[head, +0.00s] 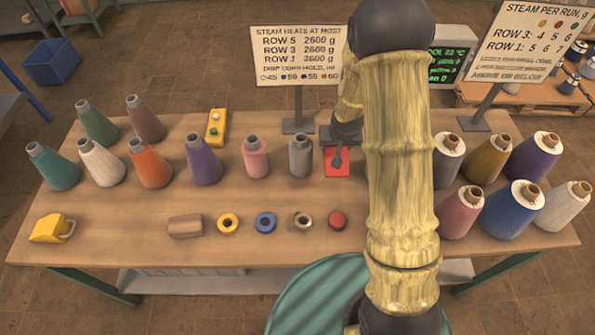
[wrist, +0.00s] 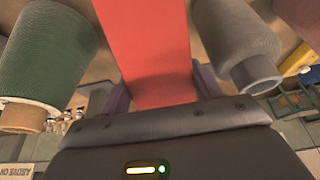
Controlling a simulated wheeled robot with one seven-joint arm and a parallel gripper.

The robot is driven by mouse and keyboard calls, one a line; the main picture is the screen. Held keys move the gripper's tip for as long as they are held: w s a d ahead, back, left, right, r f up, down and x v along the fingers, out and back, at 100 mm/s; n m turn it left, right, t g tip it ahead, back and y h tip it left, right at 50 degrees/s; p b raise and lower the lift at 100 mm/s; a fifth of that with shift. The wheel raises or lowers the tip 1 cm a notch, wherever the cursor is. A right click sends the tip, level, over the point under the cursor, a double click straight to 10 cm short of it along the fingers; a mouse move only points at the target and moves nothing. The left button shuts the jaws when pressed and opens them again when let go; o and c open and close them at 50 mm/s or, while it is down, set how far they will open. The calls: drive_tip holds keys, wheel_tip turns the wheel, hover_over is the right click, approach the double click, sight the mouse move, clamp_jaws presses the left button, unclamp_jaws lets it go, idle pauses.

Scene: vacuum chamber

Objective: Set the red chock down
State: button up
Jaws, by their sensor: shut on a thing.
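The red chock (head: 343,170) shows as a flat red face just left of my arm, at mid-depth of the table (head: 110,210). My gripper (head: 337,158) is shut on it. In the wrist view the chock (wrist: 157,50) runs as a broad red block between the two fingers of my gripper (wrist: 160,92). The chock is low, close to the tabletop; I cannot tell whether it touches. A grey cone (head: 301,155) stands just left of it, and it shows on the right in the wrist view (wrist: 240,45). A green cone (wrist: 45,65) is on the left there.
Several yarn cones stand at left and right on the table. A yellow block with buttons (head: 216,127) is behind. A brown block (head: 186,225), several rings and a red round piece (head: 337,219) line the front. Signs (head: 299,56) stand at the back. The front-left middle is clear.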

drive_tip(key=shift+s+f, duration=0.1)
drive_tip(key=shift+f, duration=0.15)
wheel_tip(320, 180, down, 5)
drive_tip(key=shift+f+p, duration=0.15)
drive_tip(key=shift+p, duration=0.25)
drive_tip(key=shift+w, duration=0.2)
drive_tip(key=shift+f+p, duration=0.35)
drive_tip(key=shift+f, duration=1.75)
drive_tip(key=shift+f, duration=0.1)
drive_tip(key=o, duration=1.4)
drive_tip(key=shift+s, duration=0.1)
